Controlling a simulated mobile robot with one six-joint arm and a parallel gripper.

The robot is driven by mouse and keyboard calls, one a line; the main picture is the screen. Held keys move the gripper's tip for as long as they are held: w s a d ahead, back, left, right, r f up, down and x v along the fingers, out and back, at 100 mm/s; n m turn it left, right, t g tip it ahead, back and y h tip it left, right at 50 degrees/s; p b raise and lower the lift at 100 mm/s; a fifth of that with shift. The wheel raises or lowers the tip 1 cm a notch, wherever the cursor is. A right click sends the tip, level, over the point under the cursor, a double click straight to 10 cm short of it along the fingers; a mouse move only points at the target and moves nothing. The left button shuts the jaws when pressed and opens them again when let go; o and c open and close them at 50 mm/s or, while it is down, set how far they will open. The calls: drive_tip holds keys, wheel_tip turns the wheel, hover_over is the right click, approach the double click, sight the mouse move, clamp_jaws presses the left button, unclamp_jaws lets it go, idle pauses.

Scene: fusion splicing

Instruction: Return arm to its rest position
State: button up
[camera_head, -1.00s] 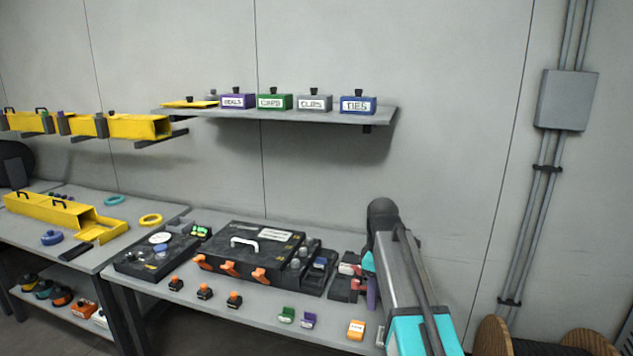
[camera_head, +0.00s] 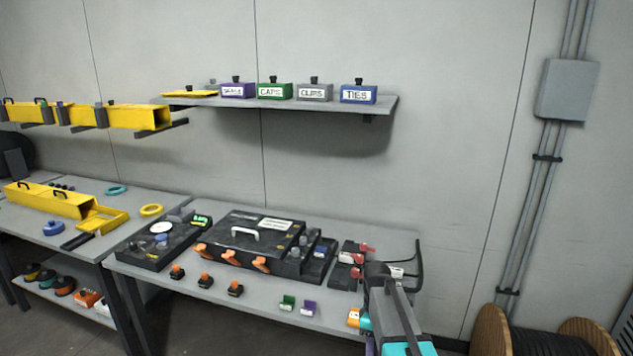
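My arm (camera_head: 392,312) shows at the lower right of the head view, a grey link with teal bands, in front of the right end of the workbench (camera_head: 265,315). My gripper's fingers cannot be made out, so its opening is unclear. The arm partly covers an orange-and-white block (camera_head: 353,318) on the bench's front edge. A dark fixture with red clamps (camera_head: 350,262) stands on the bench just behind and left of the arm.
A black case with a white handle (camera_head: 250,243) fills the bench middle. Small green (camera_head: 287,302) and purple (camera_head: 309,307) blocks lie near the front edge. A wall shelf (camera_head: 300,105) carries labelled boxes.

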drive_tip(key=s+f+m+g, duration=0.2)
drive_tip(key=s+f+m, duration=0.9)
drive_tip(key=s+f, duration=1.9)
drive_tip(key=s, duration=0.4)
drive_tip(key=shift+s+d+f+m, duration=0.2)
drive_tip(key=shift+d+f+m, duration=0.1)
drive_tip(key=shift+m, duration=0.1)
drive_tip(key=shift+a, duration=0.1)
drive_tip(key=shift+c, duration=0.5)
drive_tip(key=shift+c, duration=0.9)
